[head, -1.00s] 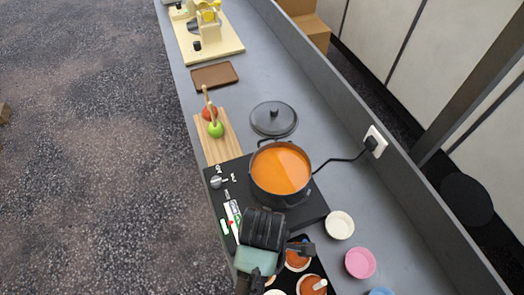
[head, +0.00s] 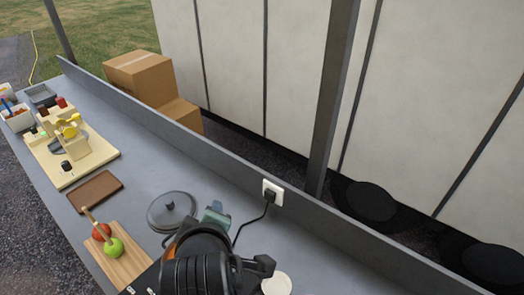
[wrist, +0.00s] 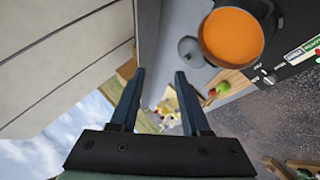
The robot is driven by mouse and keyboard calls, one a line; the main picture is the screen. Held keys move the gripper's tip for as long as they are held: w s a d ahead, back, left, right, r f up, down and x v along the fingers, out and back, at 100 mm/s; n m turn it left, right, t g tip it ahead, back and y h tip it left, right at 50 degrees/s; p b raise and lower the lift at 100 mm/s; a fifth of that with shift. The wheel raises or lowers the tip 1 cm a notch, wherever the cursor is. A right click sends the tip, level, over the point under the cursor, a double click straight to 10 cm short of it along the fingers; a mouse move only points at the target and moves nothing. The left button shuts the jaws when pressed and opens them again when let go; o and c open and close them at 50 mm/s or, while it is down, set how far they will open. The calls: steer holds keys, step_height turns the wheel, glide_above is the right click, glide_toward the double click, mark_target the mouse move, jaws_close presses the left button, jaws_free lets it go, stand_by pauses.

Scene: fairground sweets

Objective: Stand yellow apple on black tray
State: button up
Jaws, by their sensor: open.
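A yellow round thing (head: 69,131) sits on the cream machine (head: 95,158) at the left of the head view. It may be the yellow apple, but it is too small to tell. In the wrist view the cream machine (wrist: 172,108) shows small and far off between the fingers. My gripper (wrist: 156,80) is open and empty, with its two fingers apart in the wrist view. The black tray of orange cups is outside the head view now.
A wooden board (head: 120,262) holds a red apple (head: 102,232) and a green apple (head: 114,248) with sticks. A brown slab (head: 95,191) and a dark lid (head: 171,211) lie nearby. The orange-filled pot (wrist: 232,36) shows in the wrist view. A raised ledge (head: 240,165) runs along the counter's back.

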steer(key=w+d+r+m+t, duration=0.1)
steer(key=d+r+m+t, duration=0.15)
steer(key=r, duration=0.65)
steer(key=w+d+r+m+t, duration=0.15)
steer(key=r+t, duration=0.25)
steer(key=r, duration=0.5)
steer(key=d+r+m+t, duration=0.1)
steer(key=r+m+t, duration=0.2)
steer(key=r, duration=0.6)
steer(key=s+d+r+m+t+h, duration=0.1)
steer(key=s+d+r+m+t, duration=0.1)
steer(key=r, duration=0.7)
steer(key=s+d+r+m+t+h, duration=0.1)
steer(key=s+d+r+m+t, duration=0.1)
steer(key=s+r+m+t, duration=0.2)
steer(key=s+r+t, duration=0.2)
steer(key=s+r, duration=0.2)
steer(key=shift+s+d+r+m, duration=0.2)
steer(key=shift+s+r+m, duration=0.1)
steer(key=shift+r+m, duration=0.1)
